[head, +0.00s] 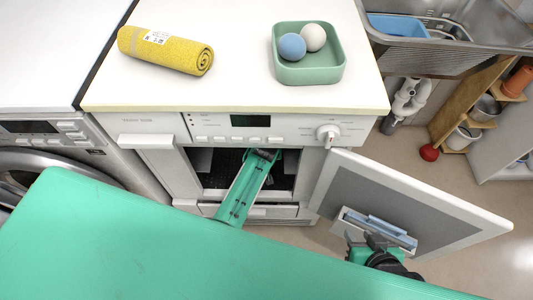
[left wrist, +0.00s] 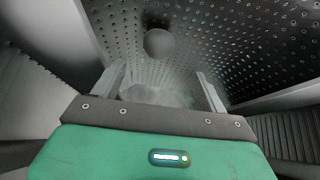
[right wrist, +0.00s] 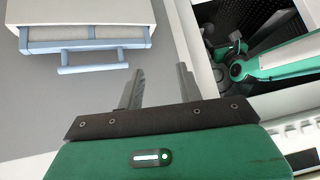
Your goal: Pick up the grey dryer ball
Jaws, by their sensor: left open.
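The grey dryer ball (left wrist: 159,43) shows in the left wrist view, inside the perforated metal drum (left wrist: 255,45), beyond my fingertips. My left gripper (left wrist: 160,84) is open and empty, with the ball apart from it and roughly centred between the fingers. In the head view my left arm reaches into the dark dryer opening (head: 285,172); its gripper and the ball are hidden there. My right gripper (right wrist: 159,80) is open and empty, in front of the open door's inner face. It also shows in the head view (head: 372,238), near the door's blue-handled part (head: 385,226).
The open dryer door (head: 440,205) stands out to the right. On the dryer top are a green tray (head: 310,74) with a blue ball (head: 292,46) and a whitish ball (head: 313,37), and a rolled yellow towel (head: 165,50). A metal sink (head: 440,52) is at the right.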

